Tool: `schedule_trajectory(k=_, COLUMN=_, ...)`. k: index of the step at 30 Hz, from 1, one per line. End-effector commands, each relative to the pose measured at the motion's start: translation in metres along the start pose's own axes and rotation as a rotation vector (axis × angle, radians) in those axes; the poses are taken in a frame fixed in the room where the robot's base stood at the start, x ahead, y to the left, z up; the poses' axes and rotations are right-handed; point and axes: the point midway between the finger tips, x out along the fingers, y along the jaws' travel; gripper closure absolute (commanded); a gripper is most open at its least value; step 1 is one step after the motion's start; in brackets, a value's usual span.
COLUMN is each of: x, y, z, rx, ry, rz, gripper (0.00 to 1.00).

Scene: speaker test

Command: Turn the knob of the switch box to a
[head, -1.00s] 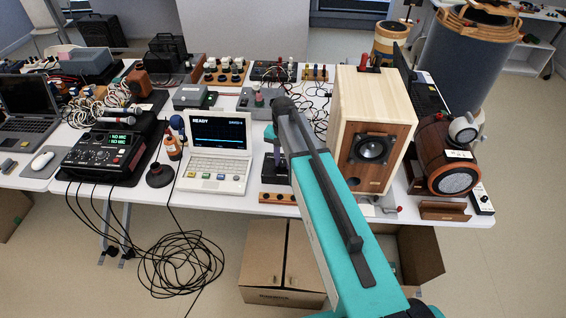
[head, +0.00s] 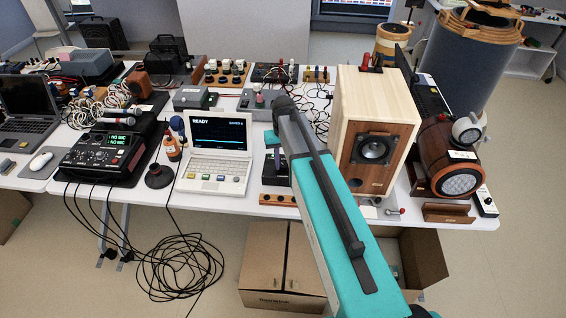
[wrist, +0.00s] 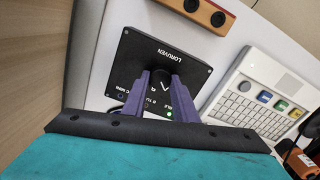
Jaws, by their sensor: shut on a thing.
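The switch box is a black box (wrist: 190,62) with white lettering "LORUVEN", lying near the table's front edge. In the head view the box (head: 271,172) is partly hidden by my arm. My gripper (wrist: 164,85) has purple fingers set at the round dark knob in the middle of the box face. It is shut on the knob, and the fingers cover most of it. A white pointer mark shows between the fingers. A small green light glows beside the right finger. The position letters are partly covered, so I cannot tell which one the pointer faces.
A white laptop-like device (head: 219,145) stands left of the box. A wooden speaker (head: 372,125) stands close on the right. A wooden strip with dark holes (head: 279,199) lies at the table's front edge. Cables and small devices crowd the table behind.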

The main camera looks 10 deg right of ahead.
Motion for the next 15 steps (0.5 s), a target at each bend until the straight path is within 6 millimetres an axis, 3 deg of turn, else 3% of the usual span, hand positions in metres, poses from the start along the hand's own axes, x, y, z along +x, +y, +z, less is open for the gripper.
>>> schedule_trajectory(k=8, x=-0.0009, y=-0.0003, z=-0.0011, rx=-0.001, ry=0.003, rz=-0.001, gripper=0.97)
schedule_trajectory(k=9, x=-0.0009, y=-0.0002, z=-0.0010, rx=0.000, ry=0.003, rz=-0.001, gripper=0.68)
schedule_trajectory(k=11, x=-0.0008, y=-0.0002, z=-0.0009, rx=0.000, ry=0.002, rz=0.000, gripper=0.58)
schedule_trajectory(k=15, x=-0.0005, y=-0.0001, z=-0.0006, rx=0.000, ry=0.002, rz=0.000, gripper=0.56)
